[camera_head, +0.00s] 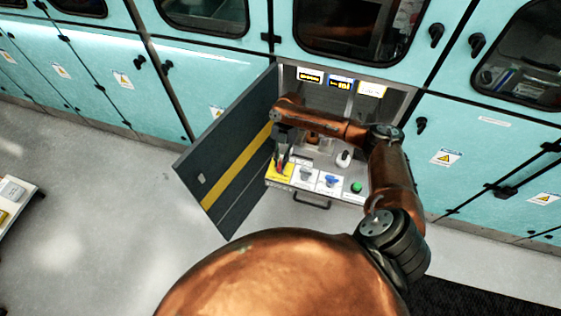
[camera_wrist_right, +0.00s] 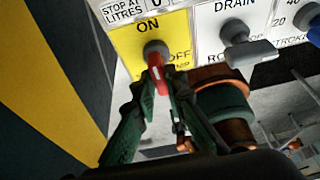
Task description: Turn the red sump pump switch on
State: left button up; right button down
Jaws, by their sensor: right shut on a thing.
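The red switch (camera_wrist_right: 157,72) sits on a yellow plate (camera_wrist_right: 126,42) in the right wrist view. Its handle points down, away from the ON label above it; OFF is at its lower right. My right gripper (camera_wrist_right: 160,92) has its dark green fingers closed around the handle. In the head view the right gripper (camera_head: 281,160) reaches down to the yellow panel, and the red switch there is small and mostly covered by the fingers. The left gripper is not in view.
A grey drain lever (camera_wrist_right: 249,50) is right of the red switch, close to my fingers. A blue switch (camera_head: 331,180) and green button (camera_head: 357,187) are farther right. The open dark door (camera_head: 226,147) stands left of the panel. Turquoise cabinets (camera_head: 470,150) surround it.

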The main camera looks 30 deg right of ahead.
jog(key=shift+d, duration=0.1)
dwell(0.3)
jog(key=c, duration=2)
grip_release()
jog(key=shift+o, duration=0.2)
jog(key=v, duration=1.2)
